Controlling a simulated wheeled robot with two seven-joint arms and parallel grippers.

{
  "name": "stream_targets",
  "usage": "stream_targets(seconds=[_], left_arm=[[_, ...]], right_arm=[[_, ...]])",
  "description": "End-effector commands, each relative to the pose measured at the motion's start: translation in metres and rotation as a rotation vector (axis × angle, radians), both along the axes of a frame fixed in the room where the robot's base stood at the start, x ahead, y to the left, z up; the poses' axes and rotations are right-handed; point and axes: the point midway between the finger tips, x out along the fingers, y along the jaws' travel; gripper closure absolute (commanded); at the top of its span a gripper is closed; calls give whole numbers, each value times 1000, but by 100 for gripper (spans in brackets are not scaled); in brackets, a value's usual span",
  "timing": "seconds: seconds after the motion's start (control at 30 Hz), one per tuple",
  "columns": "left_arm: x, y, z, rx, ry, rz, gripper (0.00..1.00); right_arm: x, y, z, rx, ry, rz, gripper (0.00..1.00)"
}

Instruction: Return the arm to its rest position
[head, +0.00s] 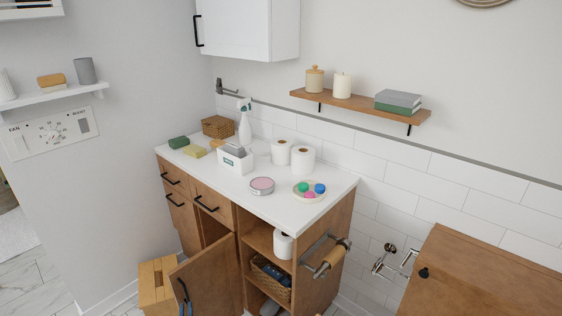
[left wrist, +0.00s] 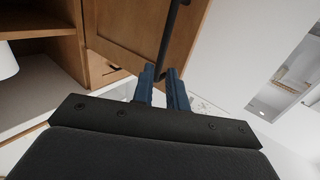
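My left gripper (head: 186,309) shows at the bottom edge of the head view, with its blue fingertips at the lower end of the black handle (head: 183,289) of the brown cabinet door (head: 210,277). The door stands swung open. In the left wrist view my left gripper (left wrist: 161,72) has its two blue fingers apart, with a narrow gap between them. The handle (left wrist: 174,38) runs down to that gap. I cannot tell whether it touches the fingers. The rest of the left arm is out of the head view. My right gripper is not in view.
The white counter (head: 232,190) above holds a spray bottle (head: 244,125), paper rolls and a tray (head: 309,190). A wooden stool (head: 157,283) stands left of the open door. A roll holder (head: 328,256) sticks out at the cabinet's right side.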

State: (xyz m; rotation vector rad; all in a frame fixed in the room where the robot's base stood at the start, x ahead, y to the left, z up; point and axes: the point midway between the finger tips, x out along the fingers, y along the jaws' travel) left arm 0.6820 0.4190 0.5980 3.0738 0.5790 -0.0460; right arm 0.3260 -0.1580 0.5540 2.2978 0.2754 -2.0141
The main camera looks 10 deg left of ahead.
Motion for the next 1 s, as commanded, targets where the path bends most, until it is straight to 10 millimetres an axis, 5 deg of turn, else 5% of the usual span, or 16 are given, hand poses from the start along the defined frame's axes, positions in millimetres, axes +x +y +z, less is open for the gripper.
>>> stream_targets(seconds=[0.3,0.6,0.77,1.0], left_arm=[[-7,-11,-51,-169,339,-29,85],[-14,-68,-34,-292,665,-131,85],[-44,-110,-20,-310,852,-203,85],[-119,-171,-6,-286,1097,-306,85]], right_arm=[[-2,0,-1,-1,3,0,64],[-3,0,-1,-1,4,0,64],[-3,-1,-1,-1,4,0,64],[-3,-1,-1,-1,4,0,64]])
